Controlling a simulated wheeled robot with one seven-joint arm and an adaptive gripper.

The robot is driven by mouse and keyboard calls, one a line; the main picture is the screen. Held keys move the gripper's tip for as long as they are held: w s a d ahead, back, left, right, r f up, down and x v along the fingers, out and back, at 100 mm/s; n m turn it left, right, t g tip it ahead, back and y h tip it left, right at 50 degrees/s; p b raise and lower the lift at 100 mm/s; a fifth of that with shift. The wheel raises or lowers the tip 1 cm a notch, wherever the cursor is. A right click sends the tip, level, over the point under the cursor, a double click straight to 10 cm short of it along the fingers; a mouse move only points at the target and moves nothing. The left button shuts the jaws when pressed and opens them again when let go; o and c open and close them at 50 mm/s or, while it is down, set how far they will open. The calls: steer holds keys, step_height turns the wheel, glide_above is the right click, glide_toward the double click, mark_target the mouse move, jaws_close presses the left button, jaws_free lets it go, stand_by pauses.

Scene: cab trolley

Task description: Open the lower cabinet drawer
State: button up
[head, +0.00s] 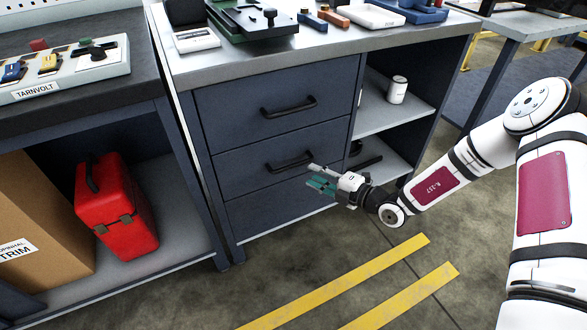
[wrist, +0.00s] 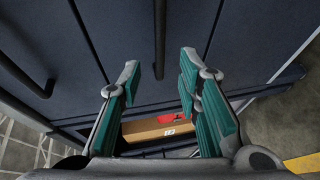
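The cabinet (head: 205,120) has a dark blue front with an upper drawer (head: 235,122) and a lower drawer (head: 240,165), both looking closed. The lower drawer's dark bar handle (head: 290,161) is level with my gripper (head: 316,179), which is just right of its right end. My gripper is open, with green-padded fingers one above the other. In the wrist view the lower handle (wrist: 160,45) lines up with the gap between the fingertips (wrist: 160,72). No contact shows; whether the bar is inside the gap I cannot tell. The upper handle (wrist: 35,78) is off to the left there.
A plain panel (head: 275,205) lies below the lower drawer. Open shelves to the right hold a white can (head: 397,90). A left bench (head: 100,95) has a red toolbox (head: 118,210) and cardboard box (head: 40,225) beneath. The floor in front, with yellow stripes (head: 350,280), is clear.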

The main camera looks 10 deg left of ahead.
mark_target(294, 164)
steer(key=b+x, duration=0.2)
steer(key=x, duration=0.7)
steer(key=shift+a+f+b, duration=0.1)
steer(key=shift+a+b, duration=0.05)
steer(key=shift+b, duration=0.2)
jaws_close()
